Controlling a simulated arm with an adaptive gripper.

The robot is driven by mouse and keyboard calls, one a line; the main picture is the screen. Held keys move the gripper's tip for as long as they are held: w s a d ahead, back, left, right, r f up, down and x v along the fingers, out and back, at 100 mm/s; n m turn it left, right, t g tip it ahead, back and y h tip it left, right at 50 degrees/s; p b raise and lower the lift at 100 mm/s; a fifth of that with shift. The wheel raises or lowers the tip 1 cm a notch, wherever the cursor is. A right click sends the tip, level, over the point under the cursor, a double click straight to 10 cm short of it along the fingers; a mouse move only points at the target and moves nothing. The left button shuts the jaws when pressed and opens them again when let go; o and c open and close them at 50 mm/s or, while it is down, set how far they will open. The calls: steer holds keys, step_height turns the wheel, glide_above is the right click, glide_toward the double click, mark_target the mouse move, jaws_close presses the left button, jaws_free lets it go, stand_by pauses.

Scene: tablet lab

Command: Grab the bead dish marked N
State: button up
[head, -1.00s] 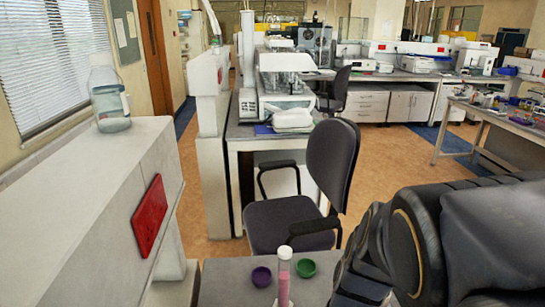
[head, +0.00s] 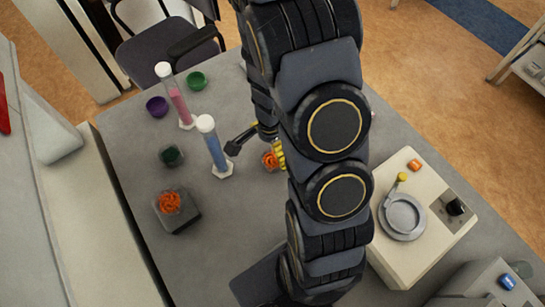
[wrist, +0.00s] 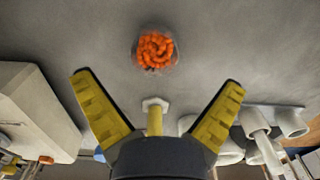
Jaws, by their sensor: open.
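A small clear dish of orange beads (head: 270,160) stands on the grey bench, partly hidden by my gripper (head: 256,157) in the head view. In the wrist view this dish (wrist: 155,50) lies just beyond my open gripper (wrist: 158,79), roughly centred between the fingertips and apart from them. The gripper is empty. A second dish of orange beads (head: 169,201) sits on a dark grey block (head: 180,221) at the left. A dish with dark green contents (head: 172,156) stands behind it. No letter is readable on any dish.
A pink cylinder (head: 179,104) and a blue cylinder (head: 213,148) stand left of my gripper, near purple (head: 157,107) and green (head: 197,81) bowls. A cream device with a round plate (head: 402,217) is at right. A yellow post on a hexagonal foot (wrist: 155,116) shows between my fingers.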

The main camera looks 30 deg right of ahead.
mark_target(273, 157)
steer(key=shift+s+d+f, duration=0.15)
steer(key=shift+f, duration=1.25)
steer(key=shift+s+d+f, duration=0.15)
steer(key=shift+f, duration=1.2)
steer(key=c, duration=1.2)
